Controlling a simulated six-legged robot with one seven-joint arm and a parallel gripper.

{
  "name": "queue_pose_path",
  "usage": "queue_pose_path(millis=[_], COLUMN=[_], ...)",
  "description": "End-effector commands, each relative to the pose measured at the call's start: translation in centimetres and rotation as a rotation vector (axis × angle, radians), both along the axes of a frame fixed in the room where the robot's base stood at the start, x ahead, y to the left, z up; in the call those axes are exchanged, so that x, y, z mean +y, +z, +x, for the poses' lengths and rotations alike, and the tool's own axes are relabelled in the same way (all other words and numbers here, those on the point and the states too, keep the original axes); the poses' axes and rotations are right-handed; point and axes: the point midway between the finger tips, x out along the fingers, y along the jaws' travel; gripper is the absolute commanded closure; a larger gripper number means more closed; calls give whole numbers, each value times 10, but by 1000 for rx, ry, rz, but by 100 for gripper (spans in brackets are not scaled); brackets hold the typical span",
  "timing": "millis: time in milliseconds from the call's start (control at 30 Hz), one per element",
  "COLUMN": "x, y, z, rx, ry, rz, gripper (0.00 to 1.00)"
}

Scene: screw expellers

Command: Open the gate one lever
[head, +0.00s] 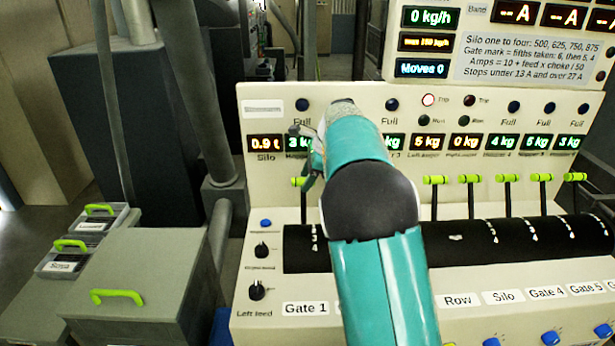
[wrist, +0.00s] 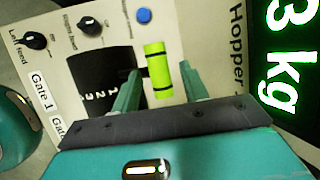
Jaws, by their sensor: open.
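The gate one lever has a bright green grip. In the head view the grip (head: 298,181) shows just left of my arm, above the black numbered drum marked Gate 1. In the wrist view the grip (wrist: 158,70) stands between my two fingers. My gripper (wrist: 158,88) is open around it, with a gap on both sides. In the head view my gripper (head: 307,150) is partly hidden by my arm, close to the lever. The black gate scale (wrist: 100,82) with its numbers lies to the left in the wrist view.
More green levers (head: 470,179) stand in a row to the right on the panel. Two black knobs (head: 256,291) and a blue button (head: 265,223) sit left of the gate scale. A grey box (head: 140,290) with a green handle stands left of the panel.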

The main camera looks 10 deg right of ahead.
Motion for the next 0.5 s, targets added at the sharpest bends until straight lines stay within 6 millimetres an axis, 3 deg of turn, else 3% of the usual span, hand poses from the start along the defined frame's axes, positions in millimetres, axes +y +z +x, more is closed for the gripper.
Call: queue_pose_path(millis=[67, 267, 500], x=[0, 0, 0], y=[0, 0, 1], z=[0, 0, 1], rx=[0, -1, -7], ry=[0, 0, -1], rz=[0, 0, -1], gripper=[58, 97, 100])
